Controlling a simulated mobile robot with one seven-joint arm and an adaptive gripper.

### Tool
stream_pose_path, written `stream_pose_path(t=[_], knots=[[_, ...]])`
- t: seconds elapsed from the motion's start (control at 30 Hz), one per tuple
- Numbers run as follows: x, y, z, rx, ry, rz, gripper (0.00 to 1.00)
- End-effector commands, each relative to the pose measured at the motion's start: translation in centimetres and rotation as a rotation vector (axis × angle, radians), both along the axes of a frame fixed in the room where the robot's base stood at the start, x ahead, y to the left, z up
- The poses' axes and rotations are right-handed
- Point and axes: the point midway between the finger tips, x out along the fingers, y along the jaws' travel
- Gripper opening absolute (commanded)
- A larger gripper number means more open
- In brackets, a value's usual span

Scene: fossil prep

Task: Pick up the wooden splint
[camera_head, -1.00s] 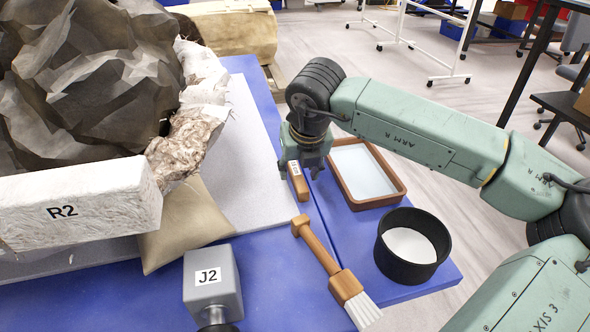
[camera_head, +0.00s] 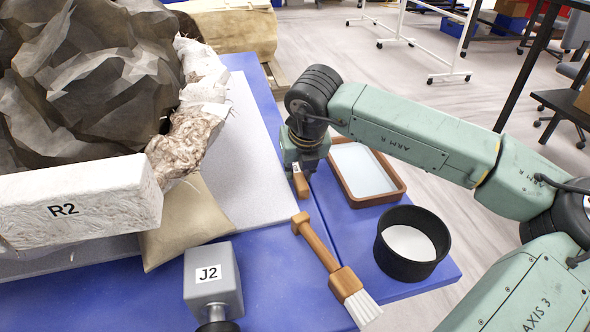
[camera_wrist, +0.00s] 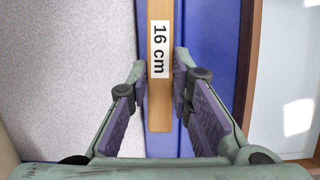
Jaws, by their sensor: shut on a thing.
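The wooden splint (camera_head: 301,187) is a narrow wooden strip; its near end shows below my gripper (camera_head: 302,166) in the head view. In the wrist view the splint (camera_wrist: 159,112) runs lengthwise between the fingers, with a white "16 cm" label on it. My gripper (camera_wrist: 160,72) is shut on the splint, one finger on each long side. The rest of the splint is hidden by the gripper in the head view. I cannot tell whether it is off the table.
A wood-rimmed tray (camera_head: 396,191) stands just right of my gripper. A black round tub (camera_head: 384,262) and a wooden brush (camera_head: 318,245) are nearer. A grey block marked J2 (camera_head: 213,275) and a white block marked R2 (camera_head: 110,210) by the large rock (camera_head: 90,90) lie left.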

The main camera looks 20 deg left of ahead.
Motion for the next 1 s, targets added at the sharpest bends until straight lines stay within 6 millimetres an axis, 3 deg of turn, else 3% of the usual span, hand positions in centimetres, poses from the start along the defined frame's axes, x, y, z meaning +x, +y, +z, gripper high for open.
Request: stream_pose_path(t=[0.53, 1.0], knots=[[0.1, 0.0, 0.8, 0.0, -0.001, 0.0, 0.0], [0.1, 0.0, 9.1, 0.0, -0.003, -0.001, 0.0]])
